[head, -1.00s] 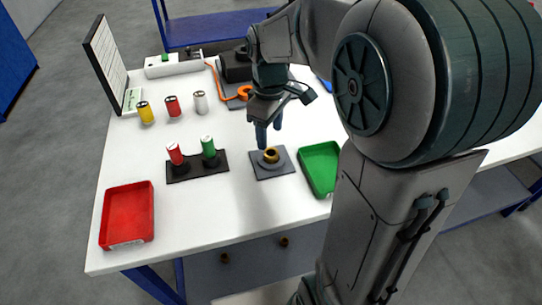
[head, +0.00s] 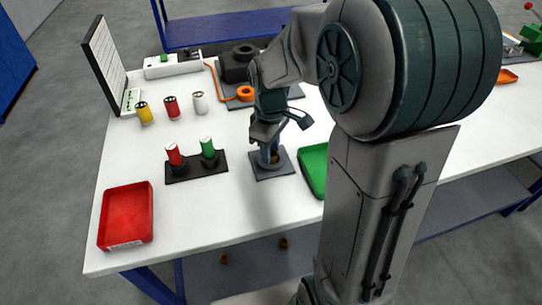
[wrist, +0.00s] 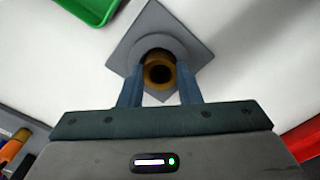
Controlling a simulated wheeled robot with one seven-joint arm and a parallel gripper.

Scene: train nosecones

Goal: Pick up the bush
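The bush (wrist: 159,74) is a brass-coloured ring with a dark hole. It sits on a grey square plate (head: 262,172) with a raised round seat, on the white table. My gripper (wrist: 160,82) is over the plate, with its blue fingers down on either side of the bush. In the wrist view the fingers are apart, with the bush between them and a narrow gap seeming to show on each side. In the head view my gripper (head: 269,156) hides most of the bush.
A green tray (head: 314,169) is just right of the plate. A black holder (head: 196,171) with a red and a green cylinder stands to its left. A red tray (head: 127,216) lies at the front left. Yellow, red and white cylinders stand farther back.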

